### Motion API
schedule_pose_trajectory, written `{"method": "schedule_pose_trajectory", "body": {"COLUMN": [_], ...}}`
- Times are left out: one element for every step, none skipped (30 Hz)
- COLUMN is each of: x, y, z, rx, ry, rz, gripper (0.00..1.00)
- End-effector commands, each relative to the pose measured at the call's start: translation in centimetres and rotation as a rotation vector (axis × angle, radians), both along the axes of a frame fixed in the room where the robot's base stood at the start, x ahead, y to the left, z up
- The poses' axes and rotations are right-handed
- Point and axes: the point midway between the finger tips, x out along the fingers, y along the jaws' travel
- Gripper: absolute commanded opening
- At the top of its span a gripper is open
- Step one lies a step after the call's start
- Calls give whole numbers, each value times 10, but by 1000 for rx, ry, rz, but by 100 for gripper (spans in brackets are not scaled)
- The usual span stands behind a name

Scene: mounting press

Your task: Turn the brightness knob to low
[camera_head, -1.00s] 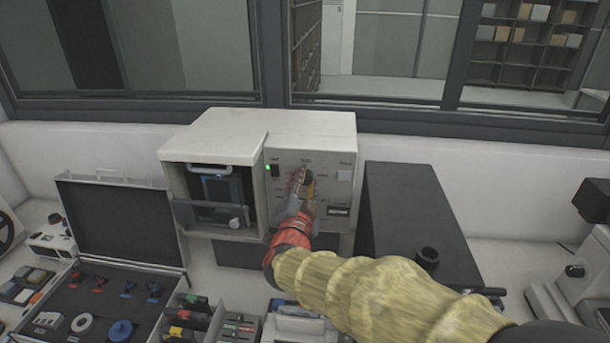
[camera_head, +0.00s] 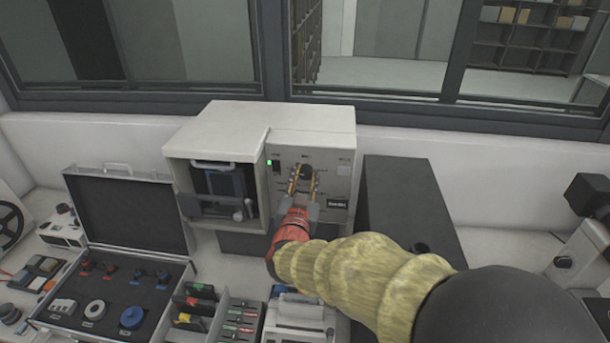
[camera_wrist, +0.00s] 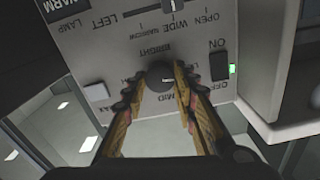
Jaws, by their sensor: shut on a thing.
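The brightness knob (camera_head: 307,171) is dark and round, on the light front panel of the press unit (camera_head: 338,168). In the wrist view, where the panel appears upside down, the knob (camera_wrist: 160,74) sits between the BRIGHT and MID labels. A small pale mark shows on it, on the side towards MID. My gripper (camera_head: 305,180) reaches the panel from the front. In the wrist view its two yellow-and-dark fingers (camera_wrist: 158,82) are closed on either side of the knob. The LOW label cannot be read clearly.
The power switch (camera_wrist: 219,67) with a lit green lamp and a pale square button (camera_wrist: 95,91) flank the knob. A slider (camera_wrist: 172,6) shows at the wrist view's top edge. An open case (camera_head: 125,290) and a dark block (camera_head: 405,205) stand nearby.

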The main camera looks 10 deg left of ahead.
Motion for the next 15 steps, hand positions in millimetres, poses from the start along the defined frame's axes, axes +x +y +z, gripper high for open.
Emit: {"method": "schedule_pose_trajectory", "body": {"x": [0,0,0,0,0,0,0,0,0,0,0,0,0,0,0], "y": [0,0,0,0,0,0,0,0,0,0,0,0,0,0,0], "z": [-2,-2,-2,-2,-2,-2,-2,-2,-2,-2,-2,-2,-2,-2,-2], "rx": [-6,-8,-10,-11,-11,-11,-11,-11,-11,-11,-11,-11,-11,-11,-11], "ry": [2,2,2,2,2,2,2,2,2,2,2,2,2,2,2], "rz": [2,2,2,2,2,2,2,2,2,2,1,1,1,1,1], "gripper": [3,3,3,3,3,3,3,3,3,3,3,3,3,30,32]}}
